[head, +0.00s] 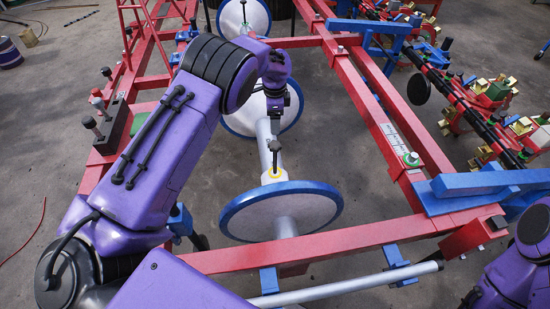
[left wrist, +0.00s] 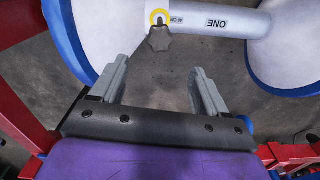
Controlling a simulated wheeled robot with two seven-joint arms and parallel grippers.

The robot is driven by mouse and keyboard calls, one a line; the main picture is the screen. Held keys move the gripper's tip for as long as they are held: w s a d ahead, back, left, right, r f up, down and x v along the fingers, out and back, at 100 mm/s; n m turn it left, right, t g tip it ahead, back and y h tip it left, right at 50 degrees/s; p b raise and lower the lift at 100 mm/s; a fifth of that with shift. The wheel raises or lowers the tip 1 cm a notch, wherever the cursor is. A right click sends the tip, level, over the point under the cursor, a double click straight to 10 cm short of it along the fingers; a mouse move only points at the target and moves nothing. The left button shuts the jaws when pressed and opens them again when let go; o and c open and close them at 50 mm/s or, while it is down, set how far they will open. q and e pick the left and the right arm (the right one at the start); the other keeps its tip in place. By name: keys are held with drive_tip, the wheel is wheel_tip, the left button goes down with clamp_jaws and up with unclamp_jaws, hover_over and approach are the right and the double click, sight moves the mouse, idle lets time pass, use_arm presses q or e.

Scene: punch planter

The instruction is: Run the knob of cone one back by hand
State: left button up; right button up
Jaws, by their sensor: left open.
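Cone one is a white tube (head: 264,150) between two blue-rimmed white discs, the near disc (head: 312,208) and the far disc (head: 238,118). In the left wrist view the tube (left wrist: 240,22) carries the word ONE, upside down. Its dark knob (head: 274,146) stands on a thin stem above a yellow ring (head: 271,175). In the left wrist view the star-shaped knob (left wrist: 159,40) lies just beyond the fingertips, roughly centred between them. My left gripper (left wrist: 160,67) is open and empty, apart from the knob. In the head view the arm partly hides the gripper. My right gripper is out of view.
A red frame (head: 385,120) surrounds the cones, with a crossbar (head: 330,240) in front. Another blue-rimmed disc (head: 232,18) sits farther back. A blue bar (head: 480,183) and a row of brass-and-green fittings (head: 497,90) stand at right. Grey floor shows between.

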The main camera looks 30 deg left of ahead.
sight(275, 145)
use_arm(q)
wheel_tip(275, 145, down, 11)
drive_tip(key=shift+f+b, duration=0.1)
drive_tip(key=shift+b, duration=0.3)
drive_tip(key=c, duration=1)
